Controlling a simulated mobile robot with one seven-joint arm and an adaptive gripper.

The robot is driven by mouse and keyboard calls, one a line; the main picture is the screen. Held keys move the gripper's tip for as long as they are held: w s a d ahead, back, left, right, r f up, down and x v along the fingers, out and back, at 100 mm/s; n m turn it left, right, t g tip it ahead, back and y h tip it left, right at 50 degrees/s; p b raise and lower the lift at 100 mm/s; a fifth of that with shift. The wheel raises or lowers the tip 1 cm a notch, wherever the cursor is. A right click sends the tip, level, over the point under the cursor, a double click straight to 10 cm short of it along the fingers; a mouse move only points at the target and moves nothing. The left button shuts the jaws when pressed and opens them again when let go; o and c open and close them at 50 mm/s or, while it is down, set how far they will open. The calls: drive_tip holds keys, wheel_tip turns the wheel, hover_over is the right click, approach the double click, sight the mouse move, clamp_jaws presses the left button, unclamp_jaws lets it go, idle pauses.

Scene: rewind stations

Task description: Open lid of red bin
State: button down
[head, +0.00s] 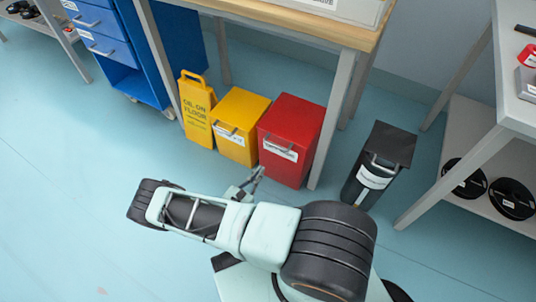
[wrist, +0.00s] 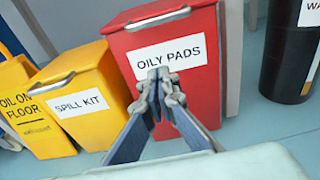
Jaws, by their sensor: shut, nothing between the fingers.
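The red bin (head: 297,118) stands on the floor under the front edge of a workbench, with its lid down. In the wrist view the red bin (wrist: 190,92) carries a white label reading "OILY PADS" and a grey bar handle (wrist: 157,18) at the lid's front edge. My gripper (head: 259,172) is in front of the bin, low and near its face. In the wrist view my gripper (wrist: 160,75) has its fingertips together over the label, below the handle, with nothing held. Whether the fingertips touch the bin front cannot be told.
A yellow spill kit bin (head: 240,120) stands close on the left, with a yellow floor sign (head: 196,112) beyond it. A table leg (head: 328,130) is close on the right, then a black bin (head: 378,165). Open floor (head: 70,200) lies to the left.

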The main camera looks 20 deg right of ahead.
drive_tip(key=b+x, duration=0.2)
drive_tip(key=x, duration=0.8)
drive_tip(key=shift+s+a+r, duration=0.15)
drive_tip(key=shift+a+r, duration=0.05)
drive_tip(key=shift+r, duration=0.8)
drive_tip(key=shift+s+a+r, duration=0.15)
drive_tip(key=shift+a+r, duration=0.05)
drive_tip(key=shift+r, duration=0.85)
